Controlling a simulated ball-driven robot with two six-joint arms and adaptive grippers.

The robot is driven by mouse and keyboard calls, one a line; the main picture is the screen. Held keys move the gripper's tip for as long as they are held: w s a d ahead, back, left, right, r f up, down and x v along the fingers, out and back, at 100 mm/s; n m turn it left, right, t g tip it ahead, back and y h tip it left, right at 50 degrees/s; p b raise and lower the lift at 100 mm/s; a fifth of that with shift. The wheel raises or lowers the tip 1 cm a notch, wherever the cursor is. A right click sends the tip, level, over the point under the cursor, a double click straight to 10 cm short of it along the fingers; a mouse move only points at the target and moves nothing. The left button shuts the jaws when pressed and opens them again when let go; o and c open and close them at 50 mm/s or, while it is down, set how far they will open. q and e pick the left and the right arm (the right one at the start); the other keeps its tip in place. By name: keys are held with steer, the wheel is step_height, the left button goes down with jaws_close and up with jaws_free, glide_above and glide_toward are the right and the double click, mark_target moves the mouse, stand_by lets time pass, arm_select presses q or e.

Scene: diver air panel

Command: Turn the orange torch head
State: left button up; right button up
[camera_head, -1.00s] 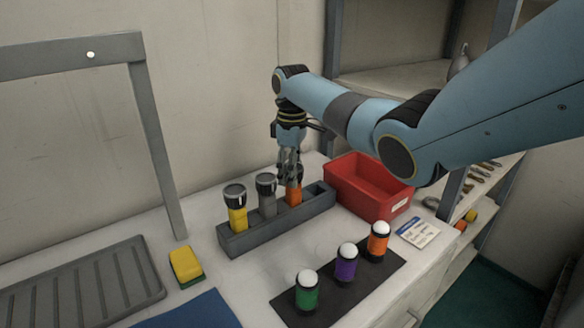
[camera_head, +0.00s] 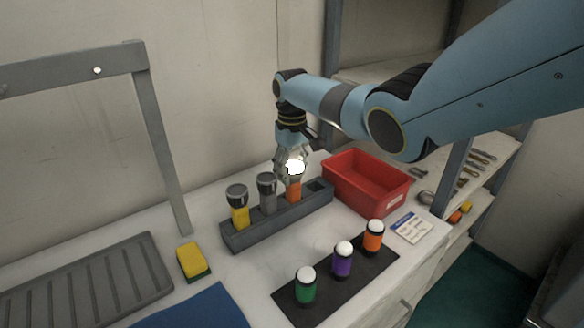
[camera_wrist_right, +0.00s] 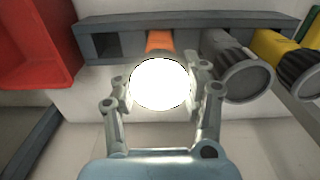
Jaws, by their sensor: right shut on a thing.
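The orange torch (camera_head: 294,192) stands upright in a grey rack (camera_head: 250,237), and its head (camera_head: 295,168) glows bright white. My right gripper (camera_head: 291,171) comes down from above and is shut on that head. In the right wrist view the lit head (camera_wrist_right: 159,83) sits between the two fingers of the gripper (camera_wrist_right: 160,92), with the orange body (camera_wrist_right: 159,41) behind it. A grey torch (camera_head: 267,194) and a yellow torch (camera_head: 239,207) stand in the same rack to the left, both unlit. My left gripper is not in view.
A red bin (camera_head: 368,184) stands just right of the rack, whose right-hand slot is empty. In front, a dark mat (camera_head: 322,294) holds green, purple and orange white-topped cylinders. A yellow sponge (camera_head: 192,260) and a grey drain tray (camera_head: 90,284) lie left.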

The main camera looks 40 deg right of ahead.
mark_target(292, 165)
stand_by(0.3)
steer(key=o, duration=0.9)
step_height(292, 165, up, 12)
steer(key=shift+r, duration=0.1)
stand_by(1.0)
